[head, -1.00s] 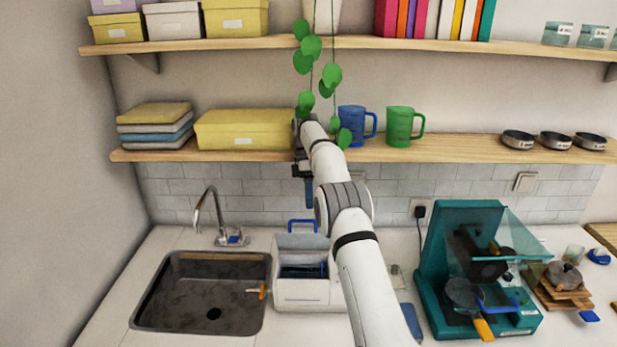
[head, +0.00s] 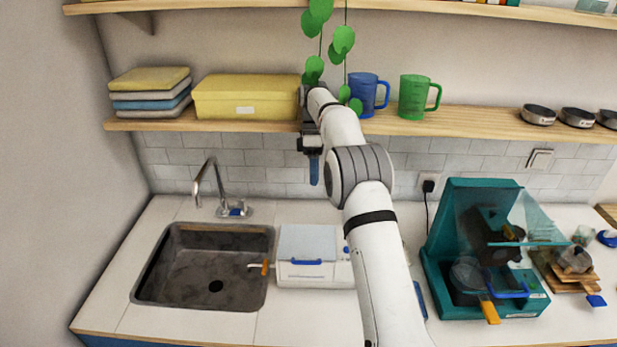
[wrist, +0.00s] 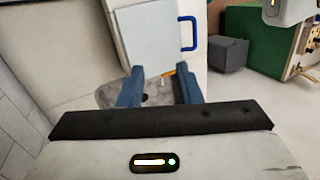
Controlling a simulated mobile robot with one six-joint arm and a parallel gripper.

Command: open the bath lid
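The bath is a white box (head: 317,274) on the counter, right of the sink. Its pale grey lid (head: 308,242) lies shut on top, with a blue handle (head: 306,262) along the front edge. In the wrist view the white lid (wrist: 150,35) shows at the top, with its blue handle (wrist: 193,33) on the right. My gripper (head: 314,170) hangs above and behind the bath, pointing down and touching nothing. In the wrist view my gripper (wrist: 157,87) has its two blue fingers apart and nothing between them. My arm covers the bath's right side in the head view.
The sink (head: 205,280) with an orange-handled lever (head: 264,267) is left of the bath; a tap (head: 207,185) stands behind it. A teal machine (head: 455,240) stands to the right. The shelf (head: 240,122) with mugs is close behind my wrist.

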